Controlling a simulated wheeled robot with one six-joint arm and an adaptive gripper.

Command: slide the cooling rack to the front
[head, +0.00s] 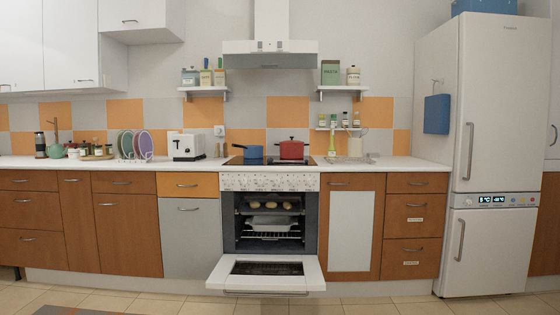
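The oven (228,228) stands in the middle of the counter run with its door (220,276) folded down and open. Inside, an upper rack level (245,212) carries several pale rolls or buns (271,204). Below it, a light-coloured dish or tray (270,224) sits on a wire rack (290,235). I cannot tell for certain which of these racks is the cooling rack. Both levels appear to be within the oven cavity. My gripper is not in view.
A blue pan (253,154) and a red pot (292,150) stand on the stove above. The fridge (500,150) stands at the right. The open door juts over tiled floor (400,305).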

